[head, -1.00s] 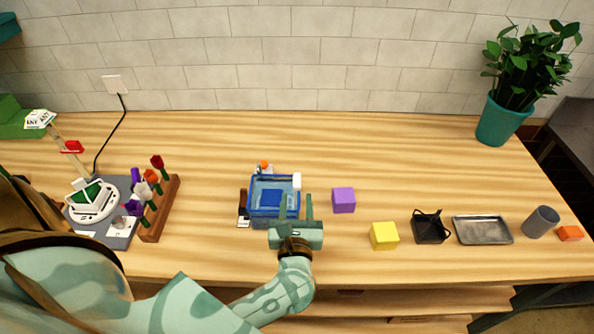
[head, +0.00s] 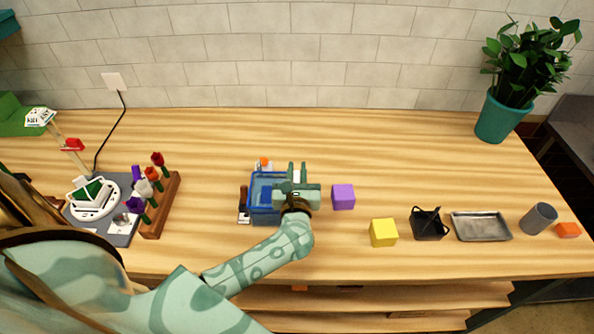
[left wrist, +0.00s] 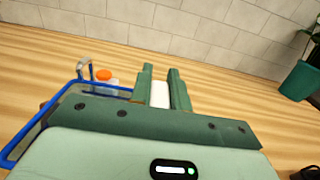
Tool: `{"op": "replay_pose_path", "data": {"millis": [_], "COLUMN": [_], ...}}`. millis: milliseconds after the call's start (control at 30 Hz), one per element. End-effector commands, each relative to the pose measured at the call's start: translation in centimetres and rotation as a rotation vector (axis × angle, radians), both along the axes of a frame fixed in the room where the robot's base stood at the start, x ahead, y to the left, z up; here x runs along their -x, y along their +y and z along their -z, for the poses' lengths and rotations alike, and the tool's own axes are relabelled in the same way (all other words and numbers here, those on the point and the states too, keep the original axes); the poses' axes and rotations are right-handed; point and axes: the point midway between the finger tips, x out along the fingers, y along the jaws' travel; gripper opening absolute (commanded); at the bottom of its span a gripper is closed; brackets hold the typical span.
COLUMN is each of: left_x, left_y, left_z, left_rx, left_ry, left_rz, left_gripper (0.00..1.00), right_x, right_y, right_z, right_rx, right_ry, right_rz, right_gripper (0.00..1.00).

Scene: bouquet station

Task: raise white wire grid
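I cannot make out a white wire grid as such. A small upright white piece (left wrist: 160,95) shows between my left fingertips in the left wrist view, and it fills the gap between them. Whether it belongs to the grid I cannot tell. My left gripper (head: 297,172) is at the right side of a blue-rimmed tub (head: 254,194) and hides part of it. Its fingers (left wrist: 162,88) point away from me and look closed on the white piece. The tub's blue rim (left wrist: 45,120) also shows at left in the left wrist view. My right gripper is not in view.
A purple cube (head: 343,197) stands close right of my left gripper. Farther right are a yellow cube (head: 383,232), a black holder (head: 428,224), a metal tray (head: 481,227) and a grey cup (head: 538,218). A flower rack (head: 160,207) stands left. The table's back is clear.

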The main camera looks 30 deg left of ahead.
Motion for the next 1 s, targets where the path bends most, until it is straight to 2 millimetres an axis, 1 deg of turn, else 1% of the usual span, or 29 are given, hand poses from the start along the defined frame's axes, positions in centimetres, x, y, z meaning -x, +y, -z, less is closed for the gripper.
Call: {"op": "replay_pose_path", "data": {"millis": [133,233,267,433,500,533,600,867,900,933,967,1000], "left_x": [0.0,0.0,0.0,0.0,0.0,0.0,0.0,-0.1,-0.1,-0.1,-0.1,-0.1], "left_y": [0.0,0.0,0.0,0.0,0.0,0.0,0.0,0.0,0.0,0.0,0.0,0.0], "left_z": [-0.2,-1.5,-2.0,-6.1,-7.6,-7.9,-8.3,-8.3,-8.3,-8.3,-8.3,-8.2], "left_rx": [0.001,0.001,0.002,0.003,0.001,0.001,0.0,-0.004,-0.004,-0.004,-0.004,-0.002], "left_ry": [-0.001,-0.002,-0.003,-0.005,-0.006,-0.006,-0.005,-0.01,-0.01,-0.01,-0.01,-0.008], "left_rz": [0.0,0.0,0.0,-0.001,0.0,0.0,0.0,0.0,0.0,0.0,0.0,0.0], "left_gripper": [0.0,0.0,0.0,0.0,0.0,0.0,0.0,0.0,0.26,0.34,0.4,0.4], "right_x": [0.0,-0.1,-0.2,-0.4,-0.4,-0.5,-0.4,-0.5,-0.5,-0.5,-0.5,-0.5], "right_y": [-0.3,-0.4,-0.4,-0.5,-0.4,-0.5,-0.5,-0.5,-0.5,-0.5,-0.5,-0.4], "right_z": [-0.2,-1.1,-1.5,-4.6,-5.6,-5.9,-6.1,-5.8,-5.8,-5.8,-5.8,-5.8], "right_rx": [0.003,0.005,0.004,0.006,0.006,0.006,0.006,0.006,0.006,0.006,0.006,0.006], "right_ry": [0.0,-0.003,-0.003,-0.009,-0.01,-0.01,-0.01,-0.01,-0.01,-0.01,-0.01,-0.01], "right_rz": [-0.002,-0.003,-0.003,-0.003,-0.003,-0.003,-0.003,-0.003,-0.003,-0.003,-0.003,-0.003], "right_gripper": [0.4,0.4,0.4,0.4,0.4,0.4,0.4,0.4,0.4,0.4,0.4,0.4]}}
